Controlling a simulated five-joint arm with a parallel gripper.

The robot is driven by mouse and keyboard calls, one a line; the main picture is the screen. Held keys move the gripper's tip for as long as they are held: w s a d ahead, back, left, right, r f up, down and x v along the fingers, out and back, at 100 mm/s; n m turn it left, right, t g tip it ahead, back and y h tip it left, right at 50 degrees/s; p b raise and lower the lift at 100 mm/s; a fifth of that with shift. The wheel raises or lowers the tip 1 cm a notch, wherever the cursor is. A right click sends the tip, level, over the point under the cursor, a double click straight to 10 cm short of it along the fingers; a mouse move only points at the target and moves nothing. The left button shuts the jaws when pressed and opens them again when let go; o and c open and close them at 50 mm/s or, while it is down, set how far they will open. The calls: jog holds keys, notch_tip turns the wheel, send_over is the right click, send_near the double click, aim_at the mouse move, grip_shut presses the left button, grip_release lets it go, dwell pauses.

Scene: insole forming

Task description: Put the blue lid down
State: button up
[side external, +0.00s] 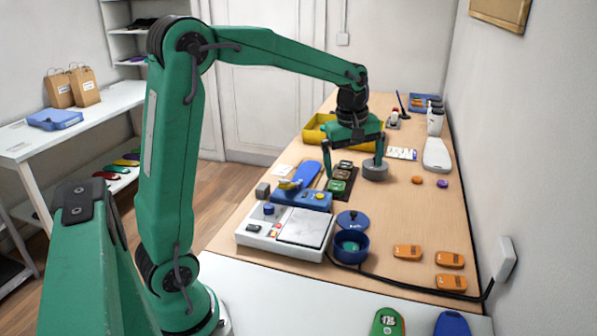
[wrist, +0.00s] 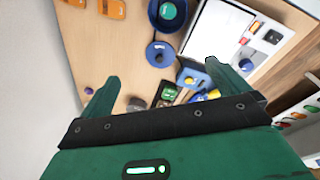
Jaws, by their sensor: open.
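The blue lid (side external: 353,219) lies on the wooden table just behind the blue pot (side external: 351,246), its round knob upward. In the wrist view the lid (wrist: 160,53) lies beside the open pot (wrist: 167,14), which has something green inside. My gripper (side external: 353,172) is open, with its two fingers spread wide and nothing between them. It is above the table, farther back than the lid and apart from it. In the wrist view the lid shows beyond the gap between the fingers (wrist: 160,78).
A grey round piece (side external: 375,173) stands by the right finger; whether they touch is unclear. Dark blocks with coloured tops (side external: 341,180) are by the left finger. A white machine (side external: 287,232) stands left of the pot. Orange pieces (side external: 407,252) lie to the right.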

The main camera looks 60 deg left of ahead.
jog(key=s+d+m+t, duration=0.1)
jog(key=s+d+m, duration=0.2)
jog(key=s+m, duration=0.2)
jog(key=s+d+r+m+t, duration=0.1)
jog(key=s+d+m, duration=0.2)
jog(key=s, duration=0.6)
jog(key=s+d+m+t, duration=0.1)
jog(key=s+d+m, duration=0.2)
jog(key=s+m, duration=0.4)
jog(key=shift+d+r+t, duration=0.35)
jog(key=shift+r+t, duration=0.05)
